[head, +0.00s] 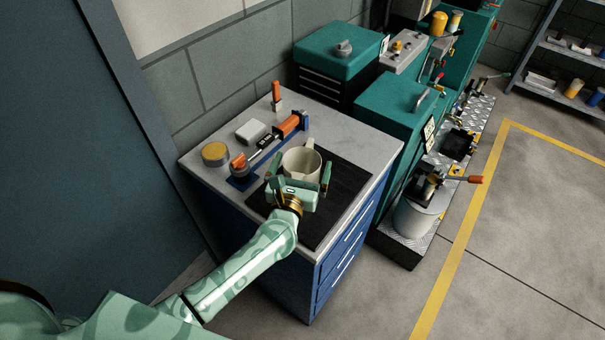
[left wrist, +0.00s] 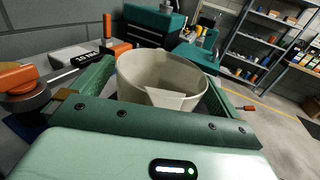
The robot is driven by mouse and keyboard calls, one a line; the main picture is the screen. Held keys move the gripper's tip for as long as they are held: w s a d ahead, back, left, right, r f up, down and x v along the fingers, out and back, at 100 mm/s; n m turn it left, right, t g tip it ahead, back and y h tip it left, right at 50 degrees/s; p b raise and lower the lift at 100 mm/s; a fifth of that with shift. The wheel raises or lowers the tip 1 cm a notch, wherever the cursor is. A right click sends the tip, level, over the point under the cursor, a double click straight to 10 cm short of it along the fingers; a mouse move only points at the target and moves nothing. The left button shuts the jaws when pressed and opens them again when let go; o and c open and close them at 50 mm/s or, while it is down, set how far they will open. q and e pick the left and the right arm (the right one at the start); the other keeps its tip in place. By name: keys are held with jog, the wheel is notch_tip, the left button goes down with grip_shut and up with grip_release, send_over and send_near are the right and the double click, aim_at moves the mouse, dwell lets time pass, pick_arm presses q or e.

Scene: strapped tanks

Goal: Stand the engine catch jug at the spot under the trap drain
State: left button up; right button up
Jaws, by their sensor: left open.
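The jug, a cream open-topped vessel (head: 301,160), stands upright on the black mat (head: 346,180) on the blue cabinet's worktop. It also fills the middle of the left wrist view (left wrist: 165,80), where its empty-looking inside shows. My left gripper (head: 299,178) is open, with one green finger on either side of the jug. The palm is on the near side of the jug, and I cannot tell whether the fingers touch it. The trap drain and the spot under it cannot be made out for sure among the machinery at the right. My right gripper is not in view.
Behind the jug lie an orange-and-blue tool (head: 268,146), a white box (head: 251,131) and a yellow-lidded tin (head: 215,153). Green machines (head: 395,115) and a grey strapped tank (head: 415,215) on a tread-plate base stand to the right. The floor beyond the yellow line (head: 462,235) is clear.

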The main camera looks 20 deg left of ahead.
pick_arm(q)
jog(key=shift+w, duration=0.45)
jog(key=c, duration=1.2)
jog(key=shift+r, duration=0.1)
notch_tip(320, 180, up, 10)
jog(key=p, duration=0.6)
jog(key=shift+a, duration=0.1)
jog(key=s+a+r+b, duration=0.2)
jog(key=s+a+r, duration=0.1)
jog(key=s+r, duration=0.3)
jog(key=s+a+f+h+b, duration=0.1)
jog(key=s+a+b, duration=0.1)
jog(key=s, duration=0.9)
jog(key=shift+s+f+m+b, duration=0.3)
jog(key=shift+s+f+b, duration=0.1)
